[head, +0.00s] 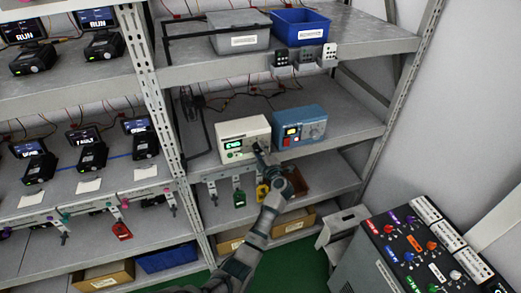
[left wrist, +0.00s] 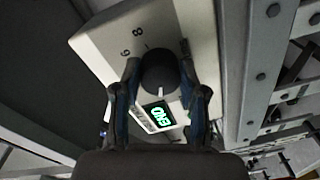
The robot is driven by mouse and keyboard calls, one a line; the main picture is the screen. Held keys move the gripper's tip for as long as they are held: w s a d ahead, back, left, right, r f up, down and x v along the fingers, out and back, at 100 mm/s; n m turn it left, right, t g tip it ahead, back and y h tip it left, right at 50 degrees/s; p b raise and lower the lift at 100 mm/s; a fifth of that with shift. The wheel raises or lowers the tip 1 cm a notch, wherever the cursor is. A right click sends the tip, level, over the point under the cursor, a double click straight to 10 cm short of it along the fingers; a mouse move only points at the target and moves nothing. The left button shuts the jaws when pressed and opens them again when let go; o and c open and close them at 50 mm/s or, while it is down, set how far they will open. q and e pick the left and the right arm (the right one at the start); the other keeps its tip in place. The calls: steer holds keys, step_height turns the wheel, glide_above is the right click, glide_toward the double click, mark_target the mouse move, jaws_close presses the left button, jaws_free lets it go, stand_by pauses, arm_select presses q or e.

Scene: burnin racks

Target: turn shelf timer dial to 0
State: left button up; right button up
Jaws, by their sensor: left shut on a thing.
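The shelf timer is a cream box (head: 232,131) on the middle shelf, with a lit green display. In the left wrist view the timer's face (left wrist: 100,45) carries a black round dial (left wrist: 158,72), with printed 6 and 8 beside it. The green display (left wrist: 159,115) appears to read END. A pale line on the dial points toward the display. My left gripper (left wrist: 157,80) is shut on the dial, one finger at each side; it also shows in the head view (head: 262,154), in front of the timer's right part. The 0 mark cannot be made out.
A blue instrument box (head: 300,127) stands close to the timer's right. Grey (head: 238,32) and blue (head: 299,27) bins sit on the shelf above. Coloured tags hang below the timer's shelf. A control panel with knobs (head: 415,243) stands at the lower right.

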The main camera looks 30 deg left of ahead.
arm_select(q)
steer(key=shift+f+n, duration=0.2)
steer(key=shift+n, duration=0.9)
steer(key=shift+f, duration=0.1)
steer(key=o, duration=1)
steer(key=shift+o, duration=0.7)
steer(key=shift+s, duration=0.1)
steer(key=shift+r, duration=0.2)
steer(key=v, duration=1.2)
